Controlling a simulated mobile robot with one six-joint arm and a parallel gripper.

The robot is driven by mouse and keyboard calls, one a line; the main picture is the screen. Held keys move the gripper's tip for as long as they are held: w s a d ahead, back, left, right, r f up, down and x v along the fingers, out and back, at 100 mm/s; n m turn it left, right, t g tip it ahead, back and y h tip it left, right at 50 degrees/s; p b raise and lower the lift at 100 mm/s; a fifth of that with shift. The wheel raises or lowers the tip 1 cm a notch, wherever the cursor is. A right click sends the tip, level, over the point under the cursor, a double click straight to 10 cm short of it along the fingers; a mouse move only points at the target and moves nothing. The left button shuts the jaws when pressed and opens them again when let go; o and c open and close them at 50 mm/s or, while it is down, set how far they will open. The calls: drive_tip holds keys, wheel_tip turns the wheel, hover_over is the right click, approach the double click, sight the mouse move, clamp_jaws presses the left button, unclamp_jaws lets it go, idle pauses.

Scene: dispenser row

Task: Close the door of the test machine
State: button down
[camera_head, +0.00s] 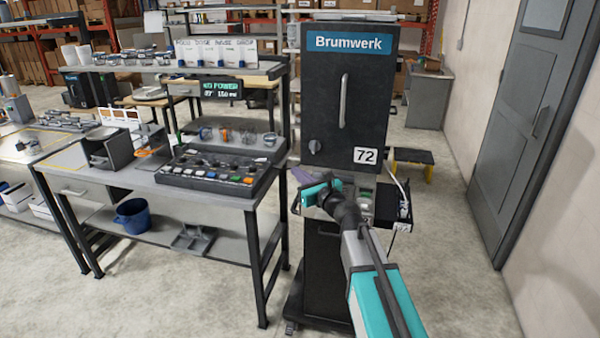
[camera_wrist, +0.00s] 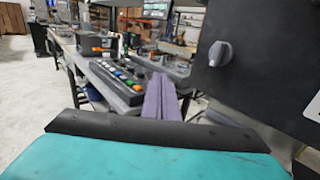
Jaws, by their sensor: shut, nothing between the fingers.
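The test machine is a tall dark cabinet with a blue "Brumwerk" sign (camera_head: 347,43). The door looks flush with the front, but I cannot tell if a small gap is left. My gripper (camera_head: 299,178) is low at the machine's left front, below the knob. Its purple fingers (camera_wrist: 163,85) are together and empty in the wrist view. The knob (camera_wrist: 220,53) is right of and above them there, apart from them.
A workbench (camera_head: 215,200) with a button panel (camera_head: 215,172) and several cups stands left of the machine. A blue bucket (camera_head: 134,215) is on its lower shelf. A grey room door (camera_head: 530,120) is at the right.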

drive_tip(key=shift+s+a+b, duration=0.15)
drive_tip(key=shift+s+a, duration=0.05)
drive_tip(key=shift+s, duration=0.65)
drive_tip(key=shift+s+a+b, duration=0.2)
drive_tip(key=shift+s, duration=0.7)
drive_tip(key=shift+s+a+b, duration=0.15)
drive_tip(key=shift+s+a, duration=0.05)
drive_tip(key=shift+s, duration=0.65)
drive_tip(key=shift+w, duration=0.1)
drive_tip(key=w+d+p, duration=0.1)
drive_tip(key=w, duration=0.6)
drive_tip(key=shift+d+p, duration=0.3)
drive_tip(key=shift+p, duration=0.05)
drive_tip(key=shift+s, duration=0.1)
